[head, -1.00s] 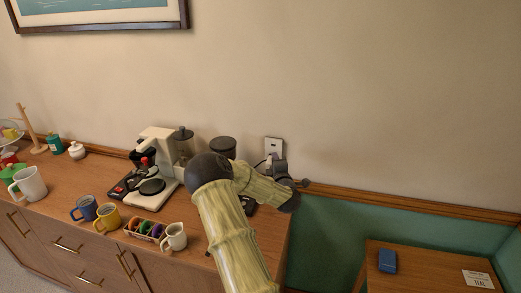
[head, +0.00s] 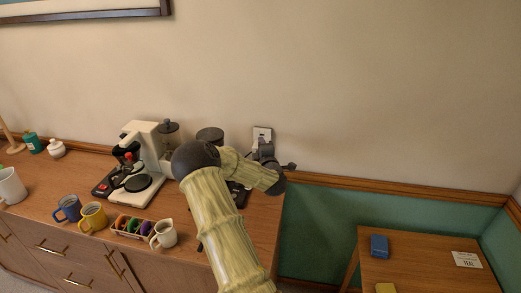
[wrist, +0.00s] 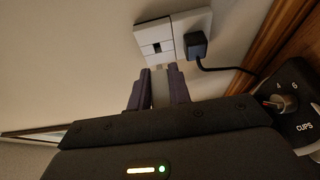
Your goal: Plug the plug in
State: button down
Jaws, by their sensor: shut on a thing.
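A white wall socket (wrist: 155,43) is in the wrist view, left of a second white plate (wrist: 194,20) that has a black plug (wrist: 196,45) in it with a black cord. The socket plate also shows in the head view (head: 262,132) on the wall above the counter's right end. My gripper (wrist: 161,72) has dark purple fingers shut on a pale plug (wrist: 160,88), mostly hidden between them. The fingertips are just below the left socket in the picture. I cannot tell whether the plug touches it. In the head view my gripper (head: 263,148) is partly hidden by my arm.
A black appliance marked CUPS (wrist: 305,128) is close by at the right of the wrist view. Mugs stand along the counter front. A small table (head: 420,270) is at right.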

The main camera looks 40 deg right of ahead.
jog(key=shift+w+d+b, duration=0.3)
jog(key=shift+w+d, duration=0.5)
jog(key=shift+d, duration=0.25)
jog(key=shift+b, duration=0.9)
dwell(1.0)
jog(key=shift+w+d, duration=0.55)
dwell(0.6)
jog(key=shift+s+a+b, duration=0.1)
jog(key=shift+a+b, duration=0.05)
jog(key=shift+b, duration=0.2)
jog(key=shift+s+a, duration=0.3)
jog(key=shift+b, duration=1.1)
dwell(1.3)
jog(key=shift+w+d, duration=0.35)
jog(key=shift+d, duration=0.05)
dwell(0.5)
